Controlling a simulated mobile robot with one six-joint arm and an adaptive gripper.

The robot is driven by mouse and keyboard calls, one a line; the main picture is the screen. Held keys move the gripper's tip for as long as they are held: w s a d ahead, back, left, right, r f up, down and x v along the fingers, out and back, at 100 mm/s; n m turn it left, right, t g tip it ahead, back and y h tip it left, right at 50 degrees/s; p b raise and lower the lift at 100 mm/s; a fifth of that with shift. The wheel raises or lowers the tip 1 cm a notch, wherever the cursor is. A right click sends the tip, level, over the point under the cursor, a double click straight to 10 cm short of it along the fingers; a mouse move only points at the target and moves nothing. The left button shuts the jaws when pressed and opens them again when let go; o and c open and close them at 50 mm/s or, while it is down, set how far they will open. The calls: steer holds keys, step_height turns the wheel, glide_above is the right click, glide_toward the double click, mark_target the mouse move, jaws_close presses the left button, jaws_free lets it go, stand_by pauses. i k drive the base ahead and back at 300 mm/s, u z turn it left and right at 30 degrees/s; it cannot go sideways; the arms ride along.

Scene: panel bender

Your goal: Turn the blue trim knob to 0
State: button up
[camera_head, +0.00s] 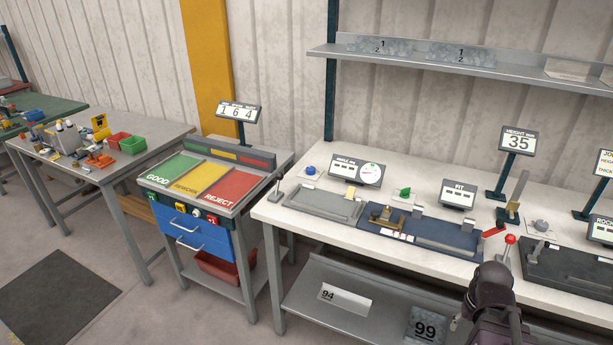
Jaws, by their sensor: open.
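The blue trim knob (310,170) is small and sits at the back left of the long white bench. Its pointer and scale are too small to read. A round white dial gauge (370,174) stands to its right on a small panel. My gripper (488,284) is dark and shows at the lower right, in front of the bench edge. It is open, well to the right of and nearer than the knob, with nothing seen in it. Its fingertips are hard to make out.
A green knob (405,191), a red-balled lever (510,240) and a height display reading 35 (519,141) stand on the bench. A lever (276,190) rises at its left end. A sorting cart (205,181) adjoins on the left. A shelf (420,62) hangs above.

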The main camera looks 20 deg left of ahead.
mark_target(310, 170)
steer(key=k, duration=0.25)
steer(key=u, duration=0.4)
steer(key=i, duration=1.15)
steer(key=u, duration=0.2)
